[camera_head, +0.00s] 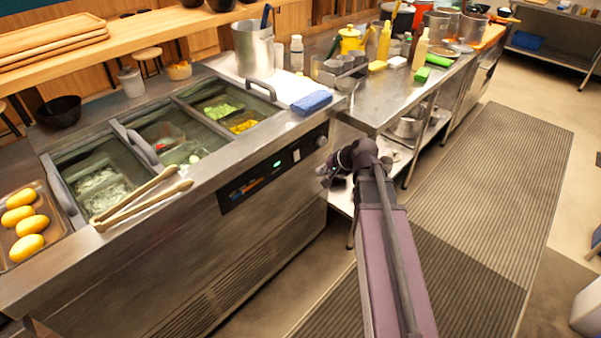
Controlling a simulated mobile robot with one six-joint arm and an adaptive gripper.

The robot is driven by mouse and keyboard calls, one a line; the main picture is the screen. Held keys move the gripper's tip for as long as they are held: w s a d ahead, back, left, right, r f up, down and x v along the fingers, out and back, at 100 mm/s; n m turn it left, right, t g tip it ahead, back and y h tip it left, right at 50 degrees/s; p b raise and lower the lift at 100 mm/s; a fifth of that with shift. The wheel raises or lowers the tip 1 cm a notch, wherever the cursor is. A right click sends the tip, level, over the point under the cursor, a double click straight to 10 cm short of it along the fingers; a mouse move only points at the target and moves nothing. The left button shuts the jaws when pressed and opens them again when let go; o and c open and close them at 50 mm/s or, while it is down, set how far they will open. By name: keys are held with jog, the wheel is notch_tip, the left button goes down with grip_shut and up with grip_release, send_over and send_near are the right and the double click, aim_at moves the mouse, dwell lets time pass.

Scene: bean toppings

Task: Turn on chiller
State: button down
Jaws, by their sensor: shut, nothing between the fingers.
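The chiller (190,240) is the long steel counter at the left, with food bins in its top. A black control panel (245,185) runs along its front face. The panel has a small lit green display (277,164), a pale switch (297,155) and a dark round knob (321,141) near its right end. My gripper (325,177) is dark and small in the picture, just right of the chiller's front, below and close to the knob. It looks shut and empty. I cannot tell whether it touches the chiller.
Wooden tongs (140,205) lie across the chiller's front edge. A blue cloth (311,102) lies on its right end. A tray of yellow rolls (45,257) is at far left. A steel table (400,95) with bottles stands beyond. A ribbed mat (500,190) covers open floor at right.

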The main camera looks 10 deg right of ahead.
aim_at(296, 156)
jog(key=w+d+m, duration=0.1)
jog(key=w+d+m+t+b, duration=0.2)
jog(key=w, duration=0.1)
jog(key=shift+d+f+y, duration=0.3)
jog(key=shift+d+f, duration=0.05)
jog(key=shift+f, duration=0.05)
jog(key=shift+w+a+f+b, duration=0.1)
jog(key=shift+w+f+b, duration=0.05)
jog(key=shift+b, duration=0.25)
jog(key=b+x, duration=0.2)
jog(key=x, duration=0.2)
jog(key=w+r+b+x, duration=0.1)
jog(key=b+x, duration=0.1)
jog(key=x, duration=0.2)
jog(key=r+b+x, duration=0.1)
jog(key=b+x, duration=0.1)
jog(key=x, duration=0.3)
jog(key=shift+w+a, duration=0.2)
jog(key=shift+a, duration=0.15)
jog(key=shift+f, duration=0.1)
